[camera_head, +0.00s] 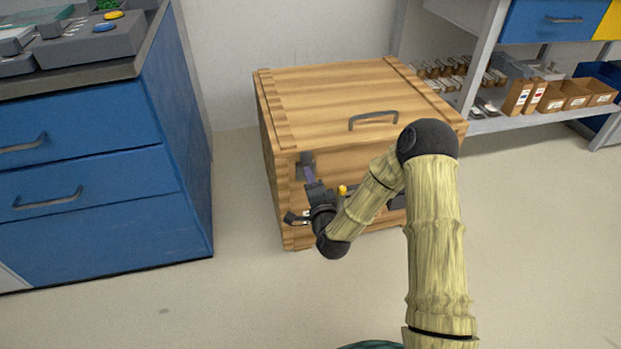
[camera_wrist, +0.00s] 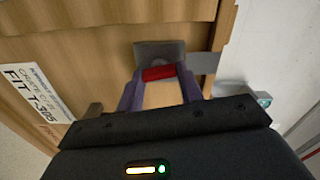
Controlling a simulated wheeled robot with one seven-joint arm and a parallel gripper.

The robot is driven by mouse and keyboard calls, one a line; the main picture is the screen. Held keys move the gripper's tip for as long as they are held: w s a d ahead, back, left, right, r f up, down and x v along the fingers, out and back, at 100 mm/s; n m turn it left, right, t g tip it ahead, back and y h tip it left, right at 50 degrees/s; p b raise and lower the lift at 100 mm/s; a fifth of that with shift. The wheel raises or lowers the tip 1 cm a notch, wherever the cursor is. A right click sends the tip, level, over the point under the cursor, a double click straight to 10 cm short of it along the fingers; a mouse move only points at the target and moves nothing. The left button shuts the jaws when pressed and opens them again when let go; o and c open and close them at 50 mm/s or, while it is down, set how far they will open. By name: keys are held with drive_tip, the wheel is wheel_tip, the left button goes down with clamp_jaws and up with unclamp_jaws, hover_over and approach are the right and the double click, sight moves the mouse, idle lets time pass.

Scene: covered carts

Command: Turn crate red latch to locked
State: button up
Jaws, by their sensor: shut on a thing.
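The wooden crate (camera_head: 335,88) stands on the floor with a grey handle on its lid. The red latch (camera_wrist: 158,73) shows in the wrist view as a short red piece against a dark grey block (camera_wrist: 160,53) on the crate's front. My gripper (camera_wrist: 160,92) reaches the latch with its two purple-grey fingers on either side of the red piece, shut on it. In the head view my gripper (camera_head: 308,174) is at the upper left of the crate's front. There the red part is hidden behind my gripper.
A blue drawer cabinet (camera_head: 90,150) stands left of the crate. A shelf rack with cardboard boxes (camera_head: 575,93) is at the right. A white label (camera_wrist: 35,92) is on the crate. A small yellow part (camera_head: 342,190) shows beside my arm. Floor in front is clear.

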drive_tip(key=shift+m, duration=0.4)
drive_tip(key=o, duration=1)
drive_tip(key=shift+s, duration=0.1)
drive_tip(key=shift+p+v, duration=4.4)
drive_tip(key=shift+v, duration=4.2)
